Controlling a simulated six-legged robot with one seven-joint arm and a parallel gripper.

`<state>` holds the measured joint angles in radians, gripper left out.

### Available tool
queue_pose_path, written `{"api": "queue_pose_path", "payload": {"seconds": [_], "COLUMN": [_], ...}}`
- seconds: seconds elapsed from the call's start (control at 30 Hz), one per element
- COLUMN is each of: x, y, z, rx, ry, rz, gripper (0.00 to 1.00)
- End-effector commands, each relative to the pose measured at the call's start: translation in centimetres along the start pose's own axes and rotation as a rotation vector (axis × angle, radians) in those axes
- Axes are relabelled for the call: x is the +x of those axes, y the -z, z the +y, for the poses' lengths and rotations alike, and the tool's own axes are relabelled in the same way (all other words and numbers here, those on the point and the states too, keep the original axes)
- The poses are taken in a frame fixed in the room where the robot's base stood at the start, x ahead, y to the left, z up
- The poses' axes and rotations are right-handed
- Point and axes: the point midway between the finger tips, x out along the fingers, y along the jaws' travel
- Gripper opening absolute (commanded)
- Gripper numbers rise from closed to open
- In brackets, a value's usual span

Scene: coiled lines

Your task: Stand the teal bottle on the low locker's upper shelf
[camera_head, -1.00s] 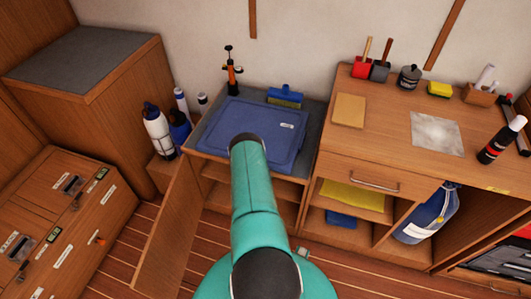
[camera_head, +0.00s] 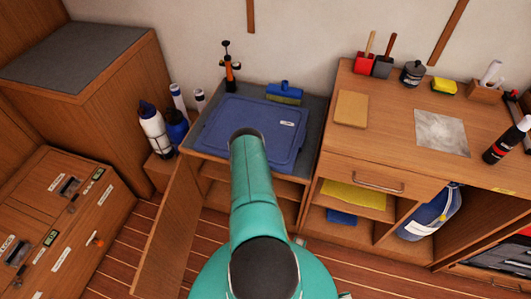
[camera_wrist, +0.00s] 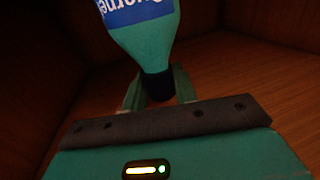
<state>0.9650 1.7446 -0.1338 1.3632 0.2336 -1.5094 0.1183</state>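The teal bottle (camera_wrist: 148,40) shows in the wrist view with a blue label and a dark cap, its cap end toward me. My gripper (camera_wrist: 158,82) has one finger on each side of the cap and appears closed on it. The bottle's far end is cut off by the frame. Brown wooden walls and a wooden surface surround it. In the head view, the low locker (camera_head: 207,168) stands mid-picture with its door open to the left and shelf space inside. My arm covers part of its front. My gripper and the bottle are hidden there.
The open door (camera_head: 168,228) stands out at left. A white bottle (camera_head: 154,132) is behind it. A workbench (camera_head: 375,130) adjoins at right.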

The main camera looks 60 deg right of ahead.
Motion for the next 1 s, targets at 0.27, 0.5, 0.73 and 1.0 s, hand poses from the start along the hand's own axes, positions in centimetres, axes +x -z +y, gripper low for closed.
{"api": "queue_pose_path", "payload": {"seconds": [0.27, 0.5, 0.73, 1.0], "x": [0.1, 0.1, -3.9, -9.5], "y": [0.0, 0.3, 0.2, 0.3], "z": [0.0, -0.1, -0.2, -0.1], "rx": [0.000, -0.001, -0.001, -0.002], "ry": [0.000, 0.000, 0.002, 0.001], "rz": [0.000, -0.002, -0.006, -0.003], "gripper": [0.50, 0.50, 0.50, 0.50]}}
